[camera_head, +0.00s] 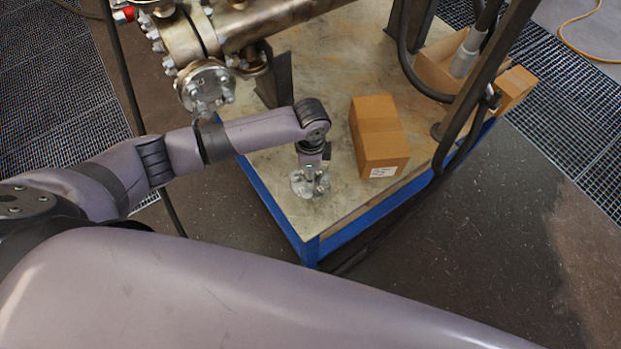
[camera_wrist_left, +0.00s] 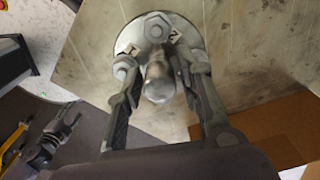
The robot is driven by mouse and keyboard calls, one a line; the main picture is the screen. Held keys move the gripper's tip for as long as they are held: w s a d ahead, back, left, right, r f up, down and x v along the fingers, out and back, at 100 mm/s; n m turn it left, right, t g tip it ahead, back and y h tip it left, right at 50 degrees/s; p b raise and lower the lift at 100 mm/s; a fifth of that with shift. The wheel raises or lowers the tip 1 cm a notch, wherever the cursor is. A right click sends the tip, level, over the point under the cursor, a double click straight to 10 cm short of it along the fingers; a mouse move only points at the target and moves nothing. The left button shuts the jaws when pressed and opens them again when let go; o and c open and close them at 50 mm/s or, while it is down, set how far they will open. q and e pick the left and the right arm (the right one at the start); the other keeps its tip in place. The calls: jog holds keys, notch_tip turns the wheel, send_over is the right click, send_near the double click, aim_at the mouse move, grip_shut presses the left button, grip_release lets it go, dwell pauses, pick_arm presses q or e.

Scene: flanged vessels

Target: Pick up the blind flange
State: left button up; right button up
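The blind flange (camera_head: 304,190) is a round metal disc with bolts and nuts on it, lying on the table top near its front corner. In the left wrist view the blind flange (camera_wrist_left: 129,44) has a rounded metal knob (camera_wrist_left: 160,82) standing up from its middle. My left gripper (camera_head: 312,172) points down over it. In the wrist view the fingers of my left gripper (camera_wrist_left: 164,72) are apart, one on each side of the knob, with a gap that looks wider than the knob. Contact with the knob cannot be made out.
A closed cardboard box (camera_head: 380,140) stands just right of the flange. The worn table (camera_head: 345,208) has a blue edge. A flanged metal vessel (camera_head: 205,85) stands behind my left arm. Dark hoses and a post (camera_head: 490,80) stand at the right, by an open carton (camera_head: 437,68).

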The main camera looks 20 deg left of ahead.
pick_arm(q)
grip_shut()
jog(key=shift+w+r, duration=0.1)
jog(key=shift+r, duration=0.05)
dwell(0.4)
